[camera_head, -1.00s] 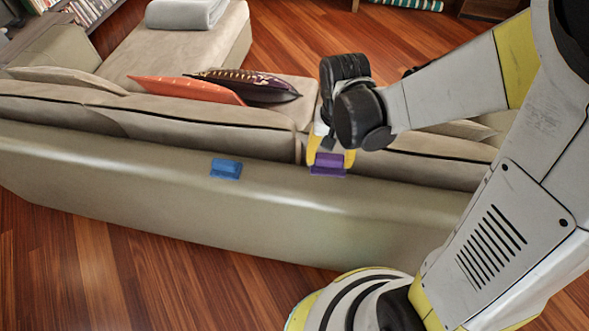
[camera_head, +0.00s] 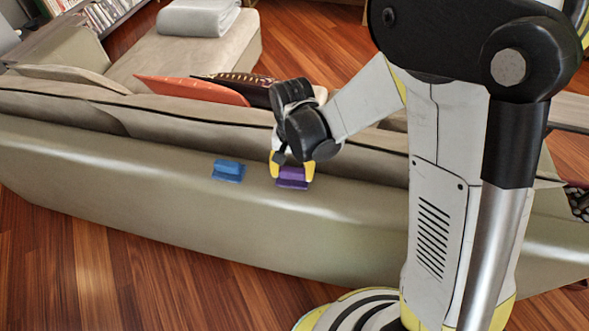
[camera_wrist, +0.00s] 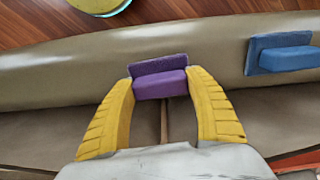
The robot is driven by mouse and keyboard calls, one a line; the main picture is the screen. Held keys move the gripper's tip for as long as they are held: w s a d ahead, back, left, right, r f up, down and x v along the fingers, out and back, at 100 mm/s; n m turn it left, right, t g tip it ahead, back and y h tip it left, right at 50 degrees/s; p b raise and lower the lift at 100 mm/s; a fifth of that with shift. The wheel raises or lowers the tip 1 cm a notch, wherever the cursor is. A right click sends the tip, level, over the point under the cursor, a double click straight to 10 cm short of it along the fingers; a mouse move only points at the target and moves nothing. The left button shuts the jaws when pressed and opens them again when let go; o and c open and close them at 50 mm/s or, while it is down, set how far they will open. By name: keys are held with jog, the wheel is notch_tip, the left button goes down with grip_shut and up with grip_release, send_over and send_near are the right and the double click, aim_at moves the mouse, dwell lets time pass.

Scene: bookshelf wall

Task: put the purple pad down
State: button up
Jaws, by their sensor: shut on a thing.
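The purple pad (camera_head: 292,178) is at the top of the sofa's back, between the yellow fingers of my gripper (camera_head: 291,172). In the wrist view the purple pad (camera_wrist: 160,80) sits between the fingertips of my gripper (camera_wrist: 161,88), which is shut on its raised grip part. Its wider base plate shows beyond the fingertips. Whether the pad touches the sofa back or hovers just above it, I cannot tell. A blue pad (camera_head: 227,171) of similar shape lies on the sofa back to the left; in the wrist view the blue pad (camera_wrist: 281,53) is at the right.
The beige sofa back (camera_head: 130,176) runs across the view, with bare room left of the blue pad. An orange cushion (camera_head: 192,90) and a dark cushion lie on the seat behind. Wooden floor (camera_head: 90,265) is in front.

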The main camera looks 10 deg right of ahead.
aim_at(293, 171)
jog(key=o, duration=1)
jog(key=shift+o, duration=0.2)
jog(key=shift+f, duration=0.25)
notch_tip(293, 171, up, 11)
jog(key=p, duration=0.4)
jog(key=shift+s+a+p, duration=0.1)
jog(key=shift+p, duration=0.3)
jog(key=s+d+r+n+t, duration=0.3)
jog(key=s+d+r+t, duration=0.4)
jog(key=s+d+r, duration=0.3)
jog(key=d+r, duration=0.3)
jog(key=r, duration=0.1)
jog(key=shift+s+d+r, duration=0.15)
jog(key=shift+s+d, duration=0.2)
